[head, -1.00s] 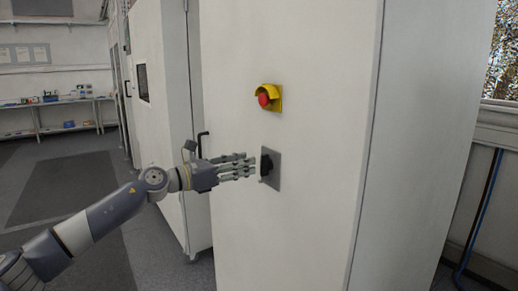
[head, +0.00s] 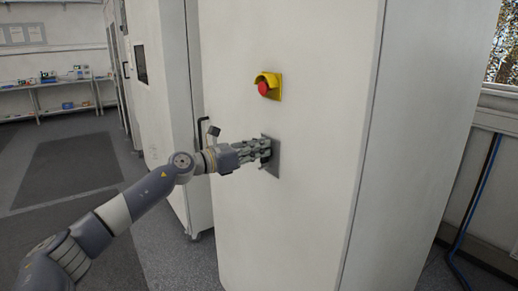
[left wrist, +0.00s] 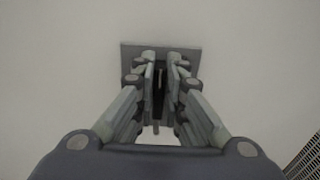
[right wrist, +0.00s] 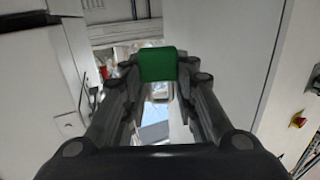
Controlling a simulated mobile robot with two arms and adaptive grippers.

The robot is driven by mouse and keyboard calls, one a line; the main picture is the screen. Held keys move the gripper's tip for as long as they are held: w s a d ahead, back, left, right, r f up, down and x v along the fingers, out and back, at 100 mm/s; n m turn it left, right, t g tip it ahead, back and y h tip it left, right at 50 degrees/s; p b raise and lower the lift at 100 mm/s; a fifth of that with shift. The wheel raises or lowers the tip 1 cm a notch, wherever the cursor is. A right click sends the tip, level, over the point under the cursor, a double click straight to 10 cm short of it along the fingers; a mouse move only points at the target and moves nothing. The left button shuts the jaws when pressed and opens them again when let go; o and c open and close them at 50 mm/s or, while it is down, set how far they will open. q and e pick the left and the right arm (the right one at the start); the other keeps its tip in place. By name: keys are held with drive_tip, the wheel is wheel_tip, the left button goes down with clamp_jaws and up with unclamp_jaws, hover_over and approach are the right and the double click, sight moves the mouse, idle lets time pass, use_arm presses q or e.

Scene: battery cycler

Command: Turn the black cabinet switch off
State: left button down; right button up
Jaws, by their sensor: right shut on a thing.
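The black cabinet switch (left wrist: 159,80) sits on a grey plate (head: 274,165) on the white cabinet's front. My left gripper (head: 263,149) is at the switch, with its fingers on either side of the black handle in the left wrist view. They look apart, with a narrow gap around the handle; contact cannot be made out. The fingers hide most of the switch in the head view. My right gripper (right wrist: 157,75) is shut on a green block (right wrist: 157,63), seen only in the right wrist view.
A red emergency button (head: 263,88) in a yellow housing is above the switch. The white cabinet (head: 310,210) fills the middle. Another cabinet (head: 160,110) with a black handle stands to the left. Shelves (head: 60,95) are far left, with open floor before them.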

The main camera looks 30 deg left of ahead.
use_arm(q)
drive_tip(key=shift+r, duration=0.1)
use_arm(e)
drive_tip(key=shift+r, duration=0.2)
wheel_tip(320, 180, up, 2)
drive_tip(key=shift+r+p, duration=0.1)
drive_tip(key=shift+p, duration=1.15)
wheel_tip(320, 180, up, 3)
drive_tip(key=p, duration=0.2)
drive_tip(key=shift+f+p, duration=0.2)
drive_tip(key=shift+p, duration=0.15)
wheel_tip(320, 180, up, 3)
drive_tip(key=p, duration=0.3)
drive_tip(key=shift+r, duration=0.15)
use_arm(q)
drive_tip(key=shift+w+a+f+n+p, duration=0.15)
drive_tip(key=shift+a+f+n+p, duration=0.2)
drive_tip(key=shift+n, duration=2.65)
drive_tip(key=shift+w+a+f+n+p, duration=0.1)
drive_tip(key=shift+a+f+n+p, duration=0.3)
drive_tip(key=shift+n, duration=2.6)
drive_tip(key=shift+w+a+f+n+p, duration=0.2)
drive_tip(key=shift+n+p, duration=0.25)
drive_tip(key=shift+n, duration=2.55)
use_arm(e)
drive_tip(key=shift+r, duration=1.1)
use_arm(q)
drive_tip(key=shift+f, duration=0.1)
drive_tip(key=c, duration=1.7)
unclamp_jaws()
